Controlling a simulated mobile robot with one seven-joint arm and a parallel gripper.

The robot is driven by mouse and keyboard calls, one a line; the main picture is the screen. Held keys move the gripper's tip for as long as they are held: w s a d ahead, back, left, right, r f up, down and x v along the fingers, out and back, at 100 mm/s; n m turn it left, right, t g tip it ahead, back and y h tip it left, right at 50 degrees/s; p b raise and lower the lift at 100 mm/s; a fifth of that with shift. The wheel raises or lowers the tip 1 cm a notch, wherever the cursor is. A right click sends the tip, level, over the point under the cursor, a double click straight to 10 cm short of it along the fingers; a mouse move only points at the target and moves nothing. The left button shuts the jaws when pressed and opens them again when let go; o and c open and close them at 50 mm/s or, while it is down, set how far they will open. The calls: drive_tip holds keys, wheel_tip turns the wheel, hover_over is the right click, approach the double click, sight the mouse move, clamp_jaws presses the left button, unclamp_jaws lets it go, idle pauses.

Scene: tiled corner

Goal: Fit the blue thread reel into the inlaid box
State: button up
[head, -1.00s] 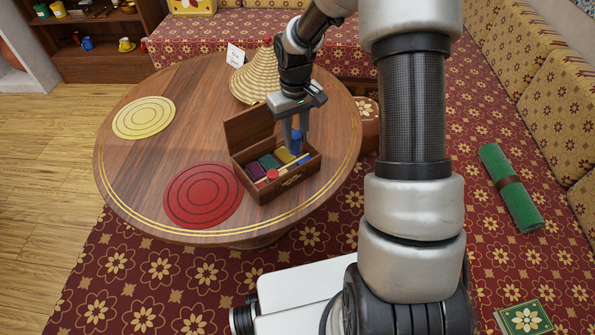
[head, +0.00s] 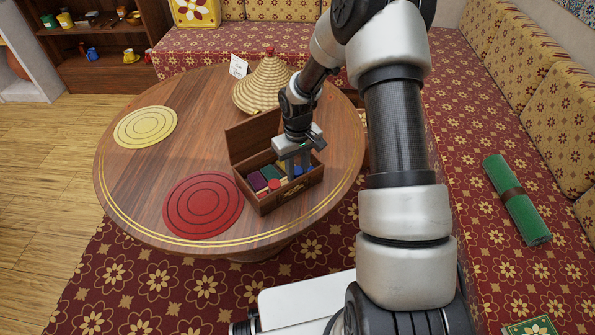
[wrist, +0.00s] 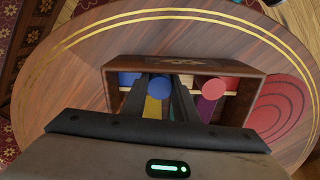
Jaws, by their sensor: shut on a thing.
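The inlaid box (head: 291,196) is a dark wooden box on the round table, with its lid (head: 252,136) standing open at the back. It holds several coloured pieces, including a red round one (head: 274,185), which also shows in the wrist view (wrist: 203,87). My gripper (head: 294,168) reaches down into the right part of the box. In the wrist view its fingers are shut on the blue thread reel (wrist: 160,88), whose round end faces up. Another blue piece (wrist: 128,78) lies beside it. The fingers and box wall hide the reel's lower end, so I cannot tell whether it touches the bottom.
The table (head: 135,190) carries a red round mat (head: 203,205), a yellow round mat (head: 146,126), a woven cone (head: 264,86) and a white card (head: 238,66). Table room left of the box, between the mats, is clear. A rolled green mat (head: 517,198) lies to the right.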

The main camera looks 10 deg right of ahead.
drive_tip(key=shift+f, duration=0.2)
drive_tip(key=o, duration=1)
drive_tip(key=shift+o, duration=0.2)
drive_tip(key=shift+r, duration=0.1)
